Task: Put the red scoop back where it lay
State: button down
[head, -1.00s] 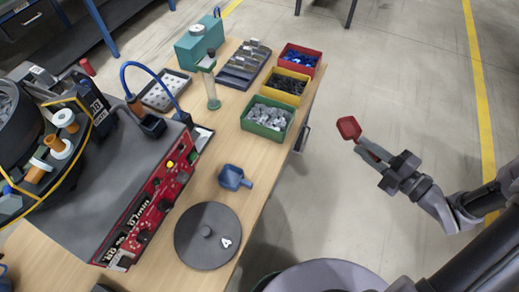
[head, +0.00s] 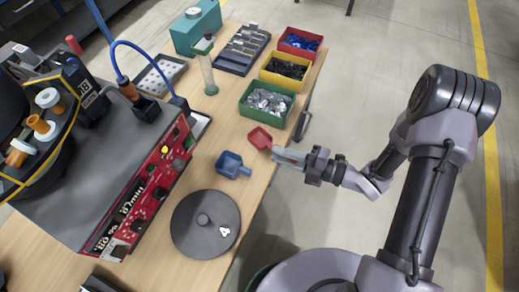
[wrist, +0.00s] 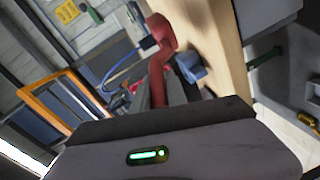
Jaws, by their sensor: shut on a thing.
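The red scoop (head: 260,138) is at the table's right edge, between the green bin and the blue scoop. My gripper (head: 284,154) is shut on its handle, coming in from the right over the table edge. The red scoop also shows in the wrist view (wrist: 160,32), with its handle running down between my fingers. I cannot tell whether the scoop touches the table top. The blue scoop (head: 232,165) lies on the table just to the lower left; it shows partly behind the red one in the wrist view (wrist: 190,66).
A green bin (head: 266,112) of grey parts stands just above the red scoop, with yellow (head: 284,84) and red (head: 299,54) bins behind. The red-panelled feeder unit (head: 145,190) stands left. Bare wood (head: 225,128) lies left of the scoop.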

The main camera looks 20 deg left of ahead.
aim_at(262, 150)
jog(key=a, duration=0.2)
jog(key=w+a+b, duration=0.1)
jog(key=a, duration=0.1)
jog(key=w+a, duration=0.1)
jog(key=a, duration=0.1)
jog(key=shift+f, duration=0.4)
jog(key=shift+a+f+b, duration=0.15)
jog(key=shift+f+b, duration=0.2)
jog(key=shift+b, duration=0.1)
notch_tip(262, 150, down, 3)
jog(key=shift+b, duration=0.85)
jog(key=shift+r, duration=0.2)
jog(key=c, duration=1.8)
grip_release()
jog(key=shift+f, duration=0.2)
jog(key=o, duration=0.5)
jog(key=shift+r, duration=0.1)
